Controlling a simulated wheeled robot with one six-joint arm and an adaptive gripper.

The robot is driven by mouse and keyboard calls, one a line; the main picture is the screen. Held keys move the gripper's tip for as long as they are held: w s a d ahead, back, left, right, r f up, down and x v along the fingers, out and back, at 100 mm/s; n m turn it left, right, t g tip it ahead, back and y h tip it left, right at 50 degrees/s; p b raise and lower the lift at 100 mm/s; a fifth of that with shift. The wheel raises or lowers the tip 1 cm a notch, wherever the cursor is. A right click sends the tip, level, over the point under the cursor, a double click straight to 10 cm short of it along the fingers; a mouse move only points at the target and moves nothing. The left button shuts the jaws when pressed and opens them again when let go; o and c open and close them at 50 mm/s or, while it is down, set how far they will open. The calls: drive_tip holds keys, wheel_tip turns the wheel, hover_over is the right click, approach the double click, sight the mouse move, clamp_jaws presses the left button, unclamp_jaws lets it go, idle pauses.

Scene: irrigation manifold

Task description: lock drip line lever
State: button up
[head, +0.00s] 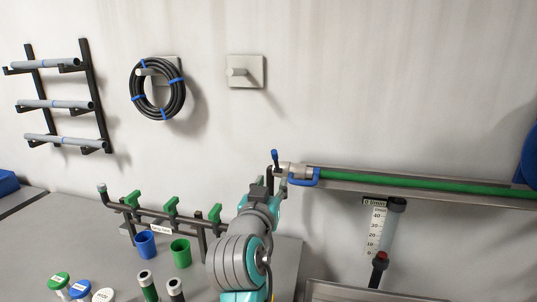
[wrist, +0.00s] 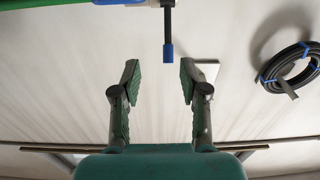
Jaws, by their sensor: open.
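The green drip line (head: 420,188) runs along a wall rail at the right and ends at a pale coupling (head: 288,169). One lever (head: 275,159) with a blue tip sticks up from the coupling's left part. Another blue lever (head: 303,180) lies along the front of the coupling. In the wrist view, a dark lever with a blue tip (wrist: 168,50) points down from the top. My gripper (wrist: 158,75) is open and empty, its fingertips apart from the lever, which lies beyond the gap. In the head view my arm hides part of the area below the coupling.
A manifold with green valves (head: 171,206) stands left of my arm, with a blue cup (head: 145,244) and a green cup (head: 181,252) near it. A flow gauge (head: 378,230) hangs below the rail. A black hose coil (head: 158,89) hangs on the wall.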

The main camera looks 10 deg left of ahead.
sight(274, 156)
drive_tip(key=shift+m, duration=0.3)
drive_tip(key=w+r, duration=0.1)
drive_tip(key=w, duration=0.2)
drive_tip(key=w+r, duration=0.1)
drive_tip(key=w, duration=0.3)
drive_tip(key=w+a+r, duration=0.1)
drive_tip(key=w, duration=0.3)
clamp_jaws()
